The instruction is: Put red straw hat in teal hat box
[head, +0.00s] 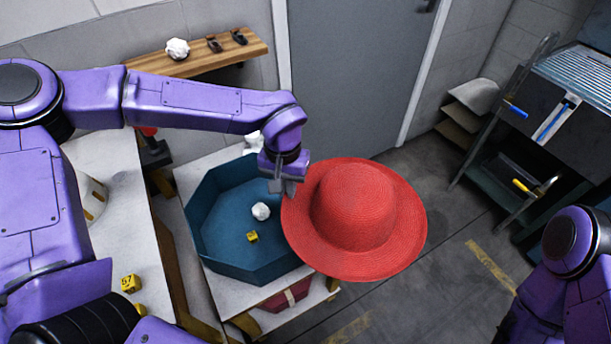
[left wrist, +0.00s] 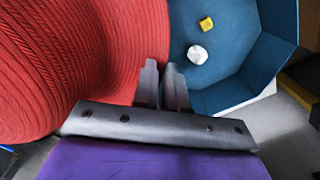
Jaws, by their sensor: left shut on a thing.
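The red straw hat (head: 360,205) is held in the air by its brim, crown up, just right of the teal hat box. My left gripper (head: 288,188) is shut on the hat's left brim edge. In the left wrist view the hat (left wrist: 70,60) fills the left side and the gripper's fingers (left wrist: 162,85) meet at its edge. The teal hat box (head: 205,190) is an open octagonal box on a white table. It holds a crumpled white ball (head: 261,211) and a small yellow block (head: 252,237). My right gripper is out of view; only part of its arm shows at lower right.
A wooden shelf (head: 200,55) with small items hangs on the back wall. A white surface (head: 95,150) with a yellow tag (head: 130,283) lies left of the box. A metal rack (head: 580,80) stands at right. The floor between is clear.

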